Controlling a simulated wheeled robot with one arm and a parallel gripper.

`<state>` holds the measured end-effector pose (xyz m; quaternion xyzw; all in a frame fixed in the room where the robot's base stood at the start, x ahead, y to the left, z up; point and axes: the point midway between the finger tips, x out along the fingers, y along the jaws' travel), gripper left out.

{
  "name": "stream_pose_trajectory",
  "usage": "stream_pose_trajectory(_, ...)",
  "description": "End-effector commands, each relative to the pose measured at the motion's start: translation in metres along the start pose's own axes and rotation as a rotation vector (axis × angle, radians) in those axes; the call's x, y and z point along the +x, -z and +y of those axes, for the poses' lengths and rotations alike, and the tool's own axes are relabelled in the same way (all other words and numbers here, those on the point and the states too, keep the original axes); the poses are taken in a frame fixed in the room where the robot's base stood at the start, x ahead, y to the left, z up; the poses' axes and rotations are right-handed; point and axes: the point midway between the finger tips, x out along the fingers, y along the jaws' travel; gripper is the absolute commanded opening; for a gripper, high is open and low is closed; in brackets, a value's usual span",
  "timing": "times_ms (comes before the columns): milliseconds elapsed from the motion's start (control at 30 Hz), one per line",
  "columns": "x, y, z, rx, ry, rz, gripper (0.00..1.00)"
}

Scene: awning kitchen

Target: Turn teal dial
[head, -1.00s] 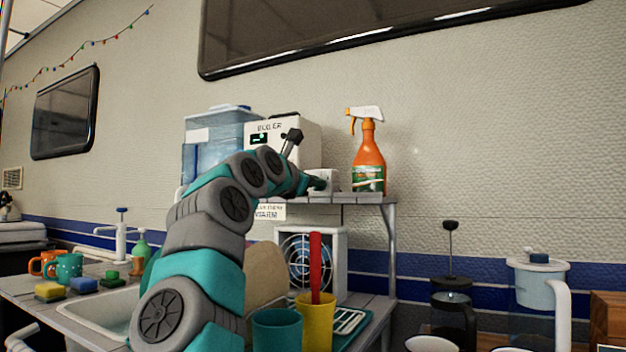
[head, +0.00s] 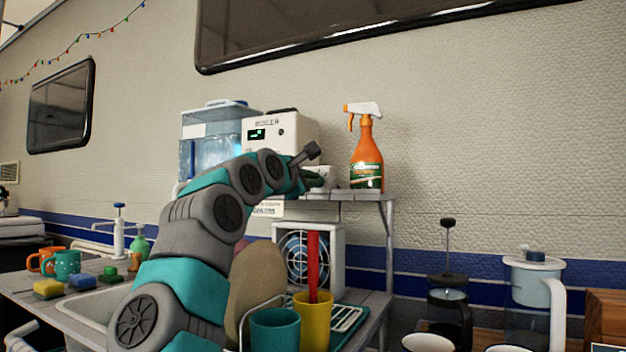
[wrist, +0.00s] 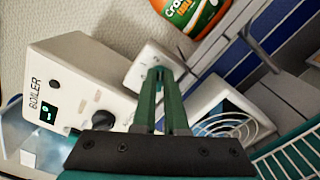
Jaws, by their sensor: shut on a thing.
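My gripper (wrist: 159,74) has its two green fingers close together at the front of a small white box (wrist: 142,72). The fingers are shut on what looks like the teal dial on that box, though they hide nearly all of it. In the head view, my gripper (head: 317,181) reaches the small white box (head: 323,171) on the shelf, between the boiler and the spray bottle. My arm hides part of the box there.
The white boiler (head: 284,133) with a lit display and black knob stands left of the box, beside a water tank (head: 208,147). An orange spray bottle (head: 367,158) stands close on the right. Below the shelf are a fan (head: 333,270) and cups (head: 276,331).

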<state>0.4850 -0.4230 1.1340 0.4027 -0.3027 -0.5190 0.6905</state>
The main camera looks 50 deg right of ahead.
Motion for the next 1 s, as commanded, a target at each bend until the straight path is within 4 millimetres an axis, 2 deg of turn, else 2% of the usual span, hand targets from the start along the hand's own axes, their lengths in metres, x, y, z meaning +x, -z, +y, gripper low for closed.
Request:
stream_pose_trajectory(400,0.0002,-0.0004,-0.0007,0.008,0.001,-0.001,0.00)
stream_pose_trajectory(433,0.0002,-0.0004,-0.0007,0.007,0.001,-0.001,0.11)
stream_pose_trajectory(700,0.0002,-0.0002,-0.0004,0.007,0.001,0.000,0.40)
stream_pose_trajectory(1000,-0.0037,0.0007,-0.0005,0.007,-0.001,0.000,0.40)
